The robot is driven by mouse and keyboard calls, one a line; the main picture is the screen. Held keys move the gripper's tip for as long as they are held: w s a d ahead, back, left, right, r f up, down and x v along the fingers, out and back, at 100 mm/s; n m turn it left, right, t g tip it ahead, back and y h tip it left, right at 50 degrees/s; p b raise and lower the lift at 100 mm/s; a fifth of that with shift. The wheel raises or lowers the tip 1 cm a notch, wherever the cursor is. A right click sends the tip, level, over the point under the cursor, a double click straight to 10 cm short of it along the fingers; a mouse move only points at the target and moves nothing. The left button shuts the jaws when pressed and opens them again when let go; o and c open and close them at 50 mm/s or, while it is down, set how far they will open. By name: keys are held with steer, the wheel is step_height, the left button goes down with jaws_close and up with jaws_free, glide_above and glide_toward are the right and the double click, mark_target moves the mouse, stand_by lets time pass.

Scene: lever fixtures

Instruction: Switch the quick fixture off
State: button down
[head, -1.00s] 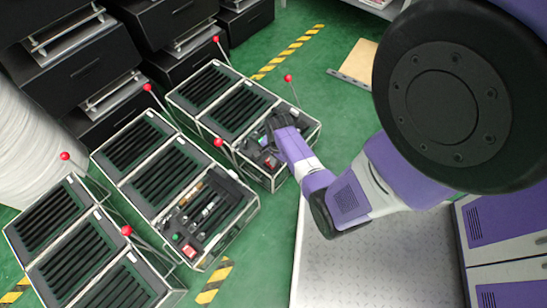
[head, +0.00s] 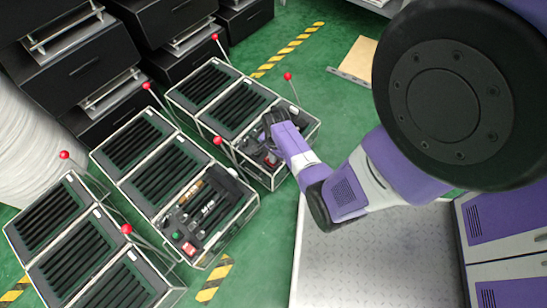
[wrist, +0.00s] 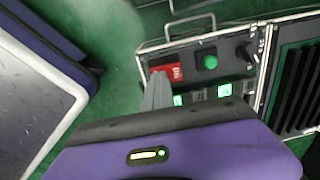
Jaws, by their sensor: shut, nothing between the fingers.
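The fixture under my gripper is the far right case (head: 243,172), with slatted panels and a control section at its near end. In the wrist view that section shows a red switch (wrist: 173,70) with white lettering, a green round button (wrist: 210,62), a black knob (wrist: 246,52) and small lit displays (wrist: 224,91). My gripper (wrist: 157,78) is shut and empty. Its fingertips are at the left end of the red switch, in front of part of it; I cannot tell if they touch. In the head view my gripper (head: 270,130) hides part of the section.
Two similar cases, a middle one (head: 150,185) and a left one (head: 65,245), stand alongside. Red-knobbed levers (head: 288,77) rise beside the cases. Black drawer units (head: 85,65) stand behind.

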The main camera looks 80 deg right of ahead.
steer(key=shift+w+d+r+p, duration=0.15)
steer(key=shift+w+r+p, duration=0.05)
steer(key=shift+w+p, duration=0.45)
step_height(320, 180, up, 14)
steer(key=s+a+p, duration=0.1)
steer(key=s+p, duration=0.1)
steer(key=p, duration=0.6)
steer(key=shift+s+f+p, duration=0.2)
steer(key=shift+s+p, duration=0.15)
steer(key=shift+a, duration=0.1)
